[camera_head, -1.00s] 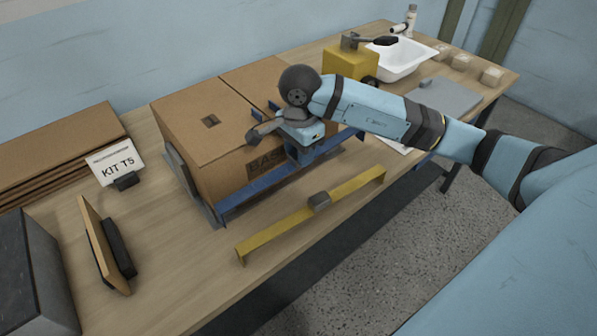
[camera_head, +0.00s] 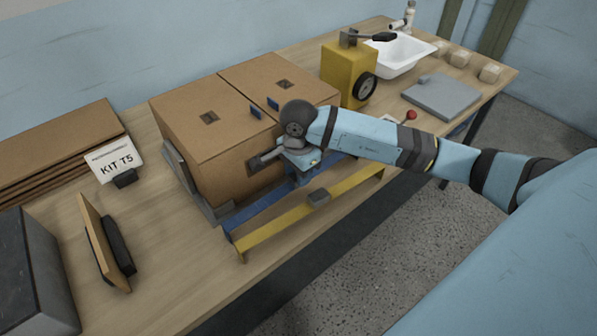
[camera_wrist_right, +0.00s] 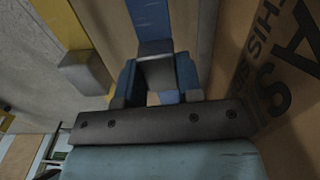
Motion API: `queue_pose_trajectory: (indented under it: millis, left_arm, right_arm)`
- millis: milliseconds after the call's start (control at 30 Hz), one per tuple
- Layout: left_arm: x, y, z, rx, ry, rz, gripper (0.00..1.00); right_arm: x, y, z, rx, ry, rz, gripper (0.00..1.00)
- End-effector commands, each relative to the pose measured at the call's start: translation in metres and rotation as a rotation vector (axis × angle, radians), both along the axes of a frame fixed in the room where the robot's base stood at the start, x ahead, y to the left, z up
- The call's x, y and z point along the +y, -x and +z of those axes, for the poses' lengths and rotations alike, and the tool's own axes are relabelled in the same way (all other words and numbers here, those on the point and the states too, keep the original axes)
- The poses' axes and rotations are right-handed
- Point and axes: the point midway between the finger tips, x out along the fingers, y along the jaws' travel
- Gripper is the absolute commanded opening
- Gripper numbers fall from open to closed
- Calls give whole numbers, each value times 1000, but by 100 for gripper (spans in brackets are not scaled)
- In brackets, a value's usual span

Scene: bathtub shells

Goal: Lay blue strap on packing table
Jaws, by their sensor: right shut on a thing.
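The blue strap (camera_head: 255,210) is a long, narrow bar running along the front of the cardboard box (camera_head: 235,175), between the box and the yellow strap (camera_head: 275,227). My right gripper (camera_head: 299,181) is over its middle. In the right wrist view, the gripper's fingers (camera_wrist_right: 158,88) are shut on the grey grip block of the blue strap (camera_wrist_right: 150,18). The hand hides part of the strap. I cannot tell whether the strap touches the packing table (camera_head: 180,270). The yellow strap lies on the table near its front edge. My left gripper is not in view.
A KIT T5 sign (camera_head: 115,163) and flat cardboard (camera_head: 60,150) are at left. A yellow dispenser (camera_head: 345,72), white basin (camera_head: 402,55) and grey plate (camera_head: 440,97) are to the right. A dark bracket (camera_head: 185,175) stands at the box's left side.

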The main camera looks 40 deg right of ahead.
Motion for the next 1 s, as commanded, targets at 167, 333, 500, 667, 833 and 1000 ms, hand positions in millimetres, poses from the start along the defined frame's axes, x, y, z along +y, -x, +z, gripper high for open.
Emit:
queue_pose_trajectory:
  millis: [167,333,500,667,833,1000]
  left_arm:
    - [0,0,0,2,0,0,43]
    - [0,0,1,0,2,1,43]
    - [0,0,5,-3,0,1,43]
    - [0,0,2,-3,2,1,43]
    - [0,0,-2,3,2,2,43]
    - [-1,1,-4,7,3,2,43]
  right_arm:
    - [0,0,0,0,0,0,59]
    - [0,0,0,0,0,0,59]
    - [0,0,7,-1,0,0,59]
    - [0,-1,34,-5,0,1,59]
    - [0,-1,72,-5,1,1,59]
    - [0,-1,103,-4,1,0,59]
